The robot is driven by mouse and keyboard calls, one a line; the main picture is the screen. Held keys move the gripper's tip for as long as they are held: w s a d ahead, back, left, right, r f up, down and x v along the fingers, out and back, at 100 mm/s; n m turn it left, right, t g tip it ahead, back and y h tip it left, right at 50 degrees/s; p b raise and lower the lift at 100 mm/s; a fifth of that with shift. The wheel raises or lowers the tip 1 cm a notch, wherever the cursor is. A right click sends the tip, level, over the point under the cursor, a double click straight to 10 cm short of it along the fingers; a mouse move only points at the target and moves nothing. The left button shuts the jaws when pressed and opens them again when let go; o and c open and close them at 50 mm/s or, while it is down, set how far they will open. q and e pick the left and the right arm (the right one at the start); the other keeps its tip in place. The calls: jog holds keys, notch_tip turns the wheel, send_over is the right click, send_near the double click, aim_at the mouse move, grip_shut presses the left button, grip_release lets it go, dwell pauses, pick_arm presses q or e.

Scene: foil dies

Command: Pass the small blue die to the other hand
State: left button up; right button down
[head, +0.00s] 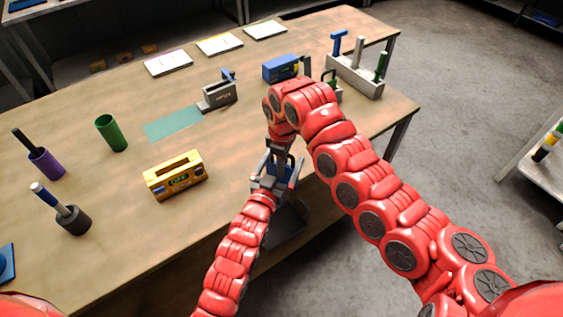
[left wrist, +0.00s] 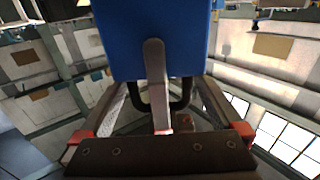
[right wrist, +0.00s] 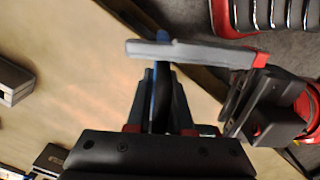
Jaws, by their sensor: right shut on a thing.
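The small blue die (head: 293,172) is held in the air past the front edge of the table. My right gripper (right wrist: 160,75) reaches down from above and is shut on the die, which shows as a thin blue edge between its fingers. My left gripper (head: 275,172) comes from below, close to the die. In the left wrist view the blue die (left wrist: 150,25) looms large at the top with a dark handle loop below it.
On the table (head: 225,215) stand a yellow die (head: 175,175), a larger blue die (head: 280,68), a grey die (head: 219,94), a green cup (head: 111,133) and a tool rack (head: 355,76). A teal mat (head: 172,123) is bare. The front middle is clear.

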pick_arm(q)
jog(key=c, duration=1.4)
grip_shut()
pick_arm(e)
jog(key=c, duration=1.2)
grip_release()
jog(key=shift+c, duration=0.2)
pick_arm(q)
jog(key=shift+r, duration=0.1)
pick_arm(e)
jog(key=o, duration=0.5)
